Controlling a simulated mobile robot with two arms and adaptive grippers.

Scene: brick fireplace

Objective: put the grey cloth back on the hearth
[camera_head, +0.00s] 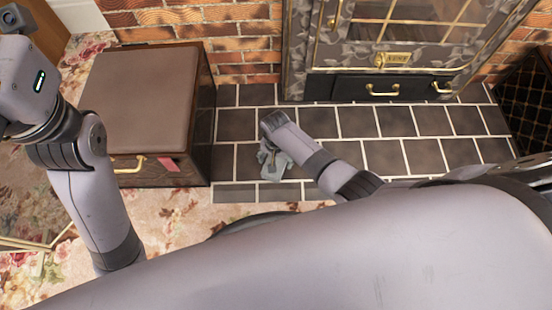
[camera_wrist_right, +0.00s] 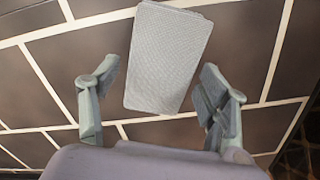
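The grey cloth (camera_wrist_right: 168,55) shows in the right wrist view as a pale, folded rectangle over the dark hearth tiles, and it looks flat on them. My right gripper (camera_wrist_right: 160,72) is open, with one finger on each side of the cloth's near part and a gap on both sides. In the head view my right gripper (camera_head: 272,160) points down over the left part of the tiled hearth (camera_head: 357,122). The cloth cannot be told apart from the gripper there. My left arm is at the left edge of the head view, and its gripper is not visible.
A brown-topped wooden box (camera_head: 140,95) with a brass handle stands left of the hearth. The stove (camera_head: 395,50) with brass handles stands at the back. A dark lattice-sided object (camera_head: 525,100) is at right. A floral carpet (camera_head: 165,215) lies in front.

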